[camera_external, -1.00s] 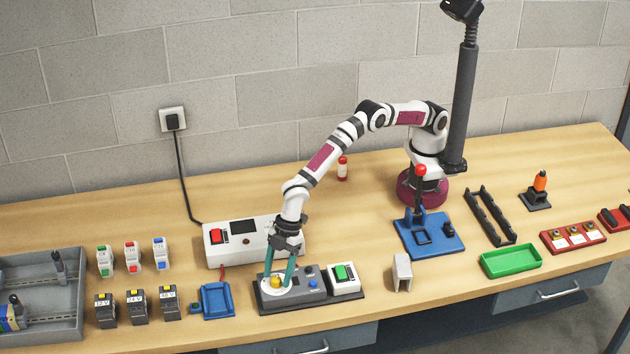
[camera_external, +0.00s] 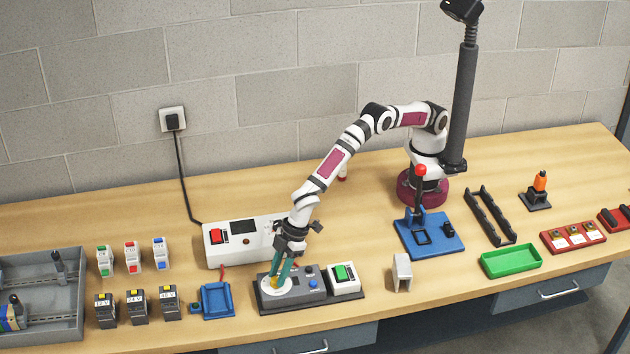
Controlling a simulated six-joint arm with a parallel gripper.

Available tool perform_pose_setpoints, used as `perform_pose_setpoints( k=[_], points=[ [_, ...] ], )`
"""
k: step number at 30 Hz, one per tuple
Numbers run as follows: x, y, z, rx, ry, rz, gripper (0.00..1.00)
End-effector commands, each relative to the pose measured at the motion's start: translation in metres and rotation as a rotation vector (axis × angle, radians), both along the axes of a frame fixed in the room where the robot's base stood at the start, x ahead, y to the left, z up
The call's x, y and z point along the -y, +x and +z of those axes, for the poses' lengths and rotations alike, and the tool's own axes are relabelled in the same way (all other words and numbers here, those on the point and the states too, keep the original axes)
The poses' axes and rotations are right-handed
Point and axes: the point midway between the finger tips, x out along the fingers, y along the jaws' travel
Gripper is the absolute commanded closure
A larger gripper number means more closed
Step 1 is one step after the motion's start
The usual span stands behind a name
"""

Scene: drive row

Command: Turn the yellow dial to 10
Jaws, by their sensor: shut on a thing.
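The yellow dial (camera_external: 275,283) sits on a white round plate (camera_external: 267,291) at the left of a dark grey control panel (camera_external: 320,297). My gripper (camera_external: 277,280) points down at it, its teal fingers shut on the dial. The fingers hide most of the dial, and the scale marks are too small to read, so its setting cannot be told.
The panel also has a blue button (camera_external: 314,284) and a black knob. A box with a green button (camera_external: 344,277) stands at its right, and a white box with a red switch (camera_external: 217,237) behind. A blue tray (camera_external: 217,314) lies to the left.

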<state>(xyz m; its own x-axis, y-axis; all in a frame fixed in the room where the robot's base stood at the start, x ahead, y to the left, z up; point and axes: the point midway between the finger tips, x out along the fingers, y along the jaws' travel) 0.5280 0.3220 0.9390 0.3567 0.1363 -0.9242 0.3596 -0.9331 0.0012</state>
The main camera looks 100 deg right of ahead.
Motion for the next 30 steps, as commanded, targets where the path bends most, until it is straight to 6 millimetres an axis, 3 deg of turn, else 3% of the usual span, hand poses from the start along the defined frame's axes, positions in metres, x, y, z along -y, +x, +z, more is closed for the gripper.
perform_pose_setpoints(
  k=[11, 12, 17, 26, 30],
  points=[
    [-0.001, 0.0, 0.0, 0.001, 0.002, -0.069, 1.0],
    [-0.001, 0.0, 0.0, 0.001, 0.002, -0.069, 0.64],
    [-0.001, 0.0, 0.0, 0.001, 0.001, -0.068, 0.36],
    [0.0, -0.001, 0.002, 0.0, 0.002, -0.067, 0.36],
    [0.001, -0.007, 0.021, 0.003, 0.003, -0.067, 0.36]
  ],
)
